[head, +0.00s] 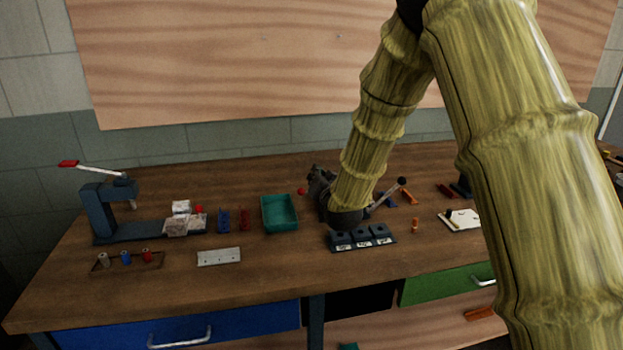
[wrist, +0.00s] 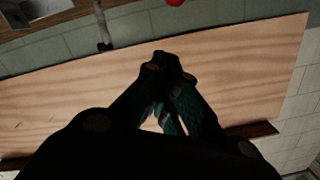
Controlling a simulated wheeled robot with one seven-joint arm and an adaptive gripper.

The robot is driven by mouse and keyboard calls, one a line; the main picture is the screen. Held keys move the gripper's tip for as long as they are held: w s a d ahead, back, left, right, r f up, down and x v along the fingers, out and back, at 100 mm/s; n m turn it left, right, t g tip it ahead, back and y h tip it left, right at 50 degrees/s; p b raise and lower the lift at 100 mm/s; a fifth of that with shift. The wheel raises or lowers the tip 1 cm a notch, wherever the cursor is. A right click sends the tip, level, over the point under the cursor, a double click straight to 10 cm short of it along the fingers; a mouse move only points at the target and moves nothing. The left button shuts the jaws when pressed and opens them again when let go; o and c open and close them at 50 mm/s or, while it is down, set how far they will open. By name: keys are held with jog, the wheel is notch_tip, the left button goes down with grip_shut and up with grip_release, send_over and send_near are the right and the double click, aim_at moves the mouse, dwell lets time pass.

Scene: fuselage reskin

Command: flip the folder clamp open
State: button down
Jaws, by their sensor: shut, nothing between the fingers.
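The folder is mostly hidden behind my arm in the head view. A red ball knob (head: 301,190) shows just left of my gripper, and a metal lever with a black knob (head: 402,181) stands out to the right. I cannot tell for sure which is the clamp handle. My gripper (head: 316,172) points up and away toward the wall, close beside the red knob. In the wrist view my gripper (wrist: 165,60) is shut and empty, against the wood panel. The red knob (wrist: 175,2) is cut off at the top edge there, apart from the fingers. The clamp's own position is hidden.
A teal tray (head: 280,227) lies left of my arm. A dark block with several buttons (head: 361,237) sits in front. A press with a red-tipped lever (head: 105,205) stands far left. A white board (head: 460,220) lies right. The front bench strip is mostly clear.

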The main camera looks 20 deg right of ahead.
jog(key=s+b, duration=0.1)
jog(key=s, duration=0.7)
jog(key=shift+r, duration=0.2)
jog(key=shift+a, duration=0.15)
